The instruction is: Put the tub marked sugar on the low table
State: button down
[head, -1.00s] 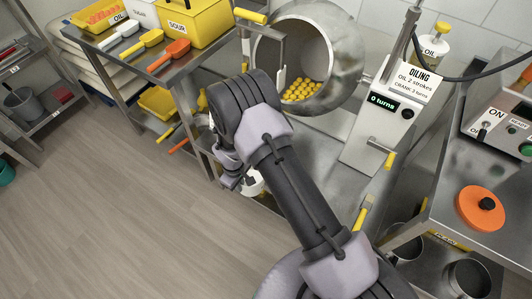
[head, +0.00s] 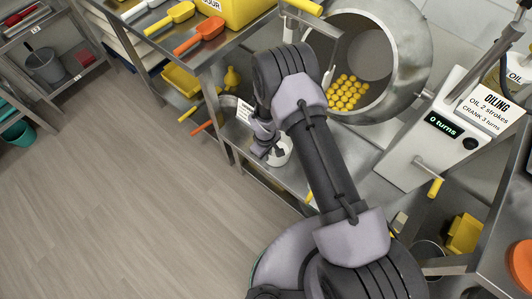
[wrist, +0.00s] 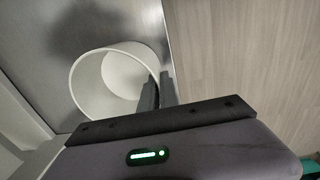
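A white, round, open tub (wrist: 88,85) fills the left middle of the wrist view and looks empty inside. It also shows in the head view (head: 283,153), partly behind my arm, at the lower metal shelf under the drum. No marking on it can be read. My gripper (wrist: 158,90) is at its right rim, with one dark finger seemingly inside the wall and one outside. The fingers are close together on the wall. In the head view my gripper (head: 265,146) is small and partly hidden. I cannot pick out the low table with certainty.
A metal drum (head: 408,65) with yellow balls stands above the tub. The oiling unit (head: 440,125) with its yellow-handled crank is to the right. A bench with scoops (head: 200,37) and a yellow box (head: 240,10) is at the upper left. The wooden floor (head: 120,200) at left is clear.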

jog(key=shift+f, duration=0.15)
jog(key=c, duration=1.6)
grip_release()
notch_tip(320, 180, up, 29)
jog(key=w+d+m+t+p, duration=0.1)
jog(key=w+d+m+p, duration=0.2)
jog(key=m+p, duration=0.15)
jog(key=s+d+r+m+t+y, duration=0.1)
jog(key=s+d+r+m, duration=0.15)
jog(key=r, duration=0.55)
jog(key=s+d+r+m+t, duration=0.1)
jog(key=s+d+r, duration=0.15)
jog(key=r, duration=0.55)
jog(key=s+d+r+m+t, duration=0.1)
jog(key=s+r+m, duration=0.1)
jog(key=s, duration=0.4)
jog(key=s+d+r+m, duration=0.1)
jog(key=s+r+m, duration=0.1)
jog(key=s+r, duration=0.3)
jog(key=s+d+r+m+t+y, duration=0.1)
jog(key=s+r+m, duration=0.1)
jog(key=s+r, duration=0.2)
jog(key=shift+s+d+m+t, duration=0.15)
jog(key=shift+s+d+m, duration=0.05)
jog(key=shift+s, duration=0.6)
jog(key=shift+s+d+m+t, duration=0.15)
jog(key=shift+s+m, duration=0.05)
jog(key=shift+s, duration=0.6)
